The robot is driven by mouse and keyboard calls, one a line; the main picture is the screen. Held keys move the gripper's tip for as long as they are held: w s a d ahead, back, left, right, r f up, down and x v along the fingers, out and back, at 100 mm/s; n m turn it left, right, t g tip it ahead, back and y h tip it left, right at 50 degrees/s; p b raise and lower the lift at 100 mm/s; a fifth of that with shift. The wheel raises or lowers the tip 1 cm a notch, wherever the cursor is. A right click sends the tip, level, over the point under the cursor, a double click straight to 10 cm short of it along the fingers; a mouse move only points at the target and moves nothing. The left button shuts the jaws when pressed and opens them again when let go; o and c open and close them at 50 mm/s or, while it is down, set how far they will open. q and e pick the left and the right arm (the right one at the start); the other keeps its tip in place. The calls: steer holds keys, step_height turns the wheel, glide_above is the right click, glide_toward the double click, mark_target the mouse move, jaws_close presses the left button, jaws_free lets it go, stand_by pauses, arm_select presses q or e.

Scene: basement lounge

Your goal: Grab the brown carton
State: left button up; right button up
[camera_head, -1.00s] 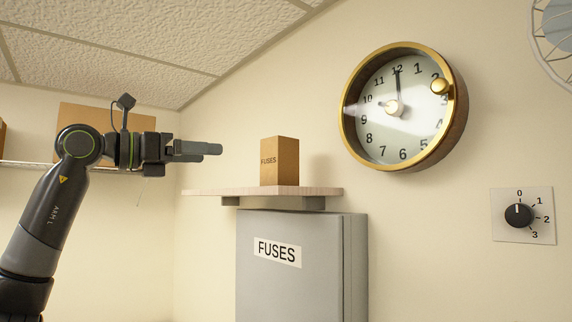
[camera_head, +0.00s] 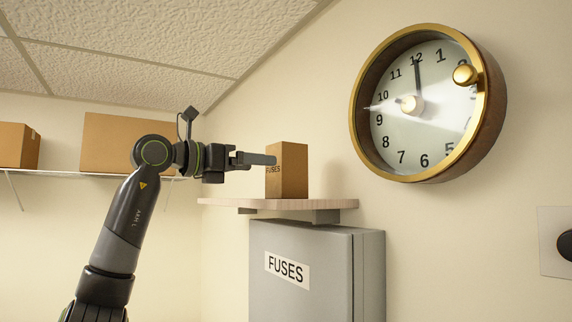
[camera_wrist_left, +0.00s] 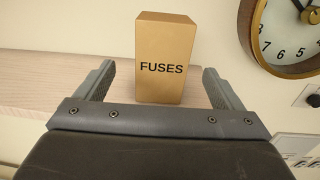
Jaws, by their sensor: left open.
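The brown carton (camera_head: 293,172), marked FUSES, stands upright on a small light wooden shelf (camera_head: 225,202) on the wall. My left gripper (camera_head: 271,160) is level with the carton, and its fingertips reach the carton's left side in the head view. In the left wrist view the carton (camera_wrist_left: 166,62) stands ahead between the two open fingers of my left gripper (camera_wrist_left: 158,80), with a gap on each side. The fingers are not closed on it. My right gripper does not show.
A grey cabinet (camera_head: 290,297) labelled FUSES is under the shelf. A gold-rimmed clock (camera_head: 425,110) hangs to the right, with a dial switch (camera_head: 560,243) lower right. Larger cardboard boxes (camera_head: 115,142) sit on a back shelf at left. Shelf space left of the carton is clear.

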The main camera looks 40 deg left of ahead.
mark_target(287, 166)
arm_select(q)
steer(key=p+x, duration=0.1)
steer(key=x, duration=0.3)
steer(key=shift+w, duration=0.1)
steer(key=shift+w+d+p, duration=0.15)
steer(key=shift+w+p, duration=0.1)
steer(key=shift+p, duration=0.1)
steer(key=p+x, duration=0.2)
steer(key=x, duration=0.2)
steer(key=shift+w+d+f, duration=0.15)
steer(key=shift+w+d, duration=0.05)
steer(key=shift+w, duration=0.05)
steer(key=shift+s, duration=0.15)
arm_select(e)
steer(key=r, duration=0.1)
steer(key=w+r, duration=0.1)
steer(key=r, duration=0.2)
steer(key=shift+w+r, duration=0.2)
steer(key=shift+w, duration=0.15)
arm_select(q)
steer(key=shift+s+a, duration=0.1)
steer(key=shift+c, duration=1.1)
steer(key=c, duration=0.9)
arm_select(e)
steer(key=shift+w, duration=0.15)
